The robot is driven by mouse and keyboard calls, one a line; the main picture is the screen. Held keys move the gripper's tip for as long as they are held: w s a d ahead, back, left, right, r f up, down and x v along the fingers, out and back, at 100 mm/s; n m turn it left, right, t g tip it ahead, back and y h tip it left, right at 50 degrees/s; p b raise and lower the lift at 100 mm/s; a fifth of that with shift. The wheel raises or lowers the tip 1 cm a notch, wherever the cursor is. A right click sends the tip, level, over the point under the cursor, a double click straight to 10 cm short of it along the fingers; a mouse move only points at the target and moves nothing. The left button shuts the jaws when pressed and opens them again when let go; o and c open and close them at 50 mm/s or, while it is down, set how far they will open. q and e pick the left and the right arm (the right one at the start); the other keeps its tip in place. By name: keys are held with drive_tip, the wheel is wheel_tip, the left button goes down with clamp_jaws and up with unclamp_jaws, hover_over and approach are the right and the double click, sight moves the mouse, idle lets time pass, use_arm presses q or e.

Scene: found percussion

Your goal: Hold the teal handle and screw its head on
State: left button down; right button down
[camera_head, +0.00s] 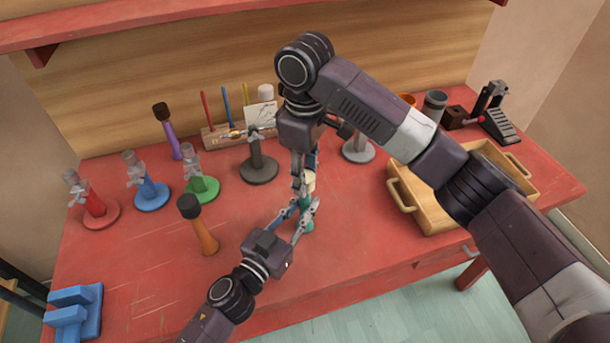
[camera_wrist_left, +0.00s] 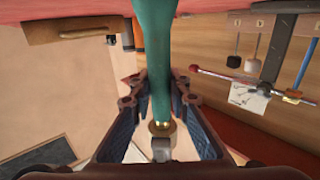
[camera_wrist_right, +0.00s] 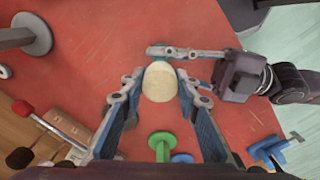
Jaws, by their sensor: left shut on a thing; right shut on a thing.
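The teal handle (camera_head: 307,222) stands upright near the middle of the red bench. My left gripper (camera_head: 304,207) is shut on it from the front. In the left wrist view the handle (camera_wrist_left: 157,60) runs between the fingers and ends in a brass collar (camera_wrist_left: 162,128). The cream head (camera_head: 309,182) is above the handle, and my right gripper (camera_head: 303,178) is shut on it from above. In the right wrist view the head (camera_wrist_right: 162,82) sits between the fingertips. The joint between head and handle is hidden, so I cannot tell how far they are engaged.
An orange-handled mallet (camera_head: 204,235) stands left of my left gripper. Red (camera_head: 95,206), blue (camera_head: 151,190) and green (camera_head: 203,186) stands are further left. A wooden tray (camera_head: 430,215) lies right. A blue object (camera_head: 75,310) is at the front left corner.

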drive_tip(key=m, duration=1.1)
drive_tip(key=shift+m, duration=0.3)
drive_tip(key=m, duration=0.5)
drive_tip(key=c, duration=1.4)
unclamp_jaws()
wheel_tip(320, 180, up, 12)
drive_tip(key=shift+d+f, duration=0.1)
